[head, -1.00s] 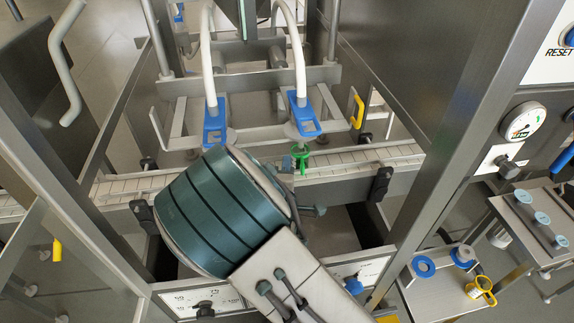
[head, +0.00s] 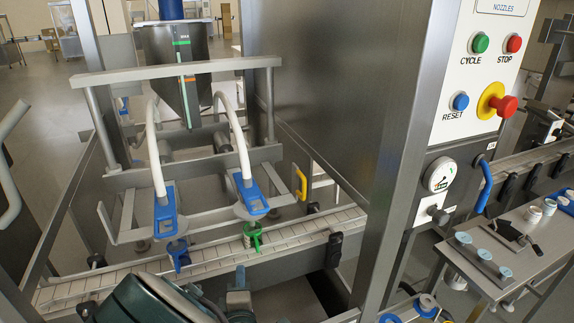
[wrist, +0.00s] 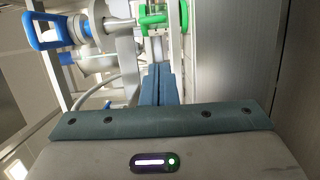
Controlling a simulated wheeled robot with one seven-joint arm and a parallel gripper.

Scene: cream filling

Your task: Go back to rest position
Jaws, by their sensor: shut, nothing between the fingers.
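My gripper (head: 239,285) shows at the bottom of the head view, in front of the conveyor and below the green nozzle part (head: 253,238). In the wrist view its blue-grey fingers (wrist: 157,85) are together with nothing between them. The green part (wrist: 176,20) is beyond the fingertips in that view, with a gap visible. The filler has two nozzles with blue clamps, a left one (head: 165,212) and a right one (head: 250,196), fed by white hoses. A blue nozzle part (head: 178,256) is below the left clamp.
The white slatted conveyor (head: 210,252) runs across in front of my arm. A steel post (head: 400,130) and the control panel (head: 478,80) stand at the right. A side table (head: 510,245) with several small jars is at the far right. The hopper (head: 178,65) is behind.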

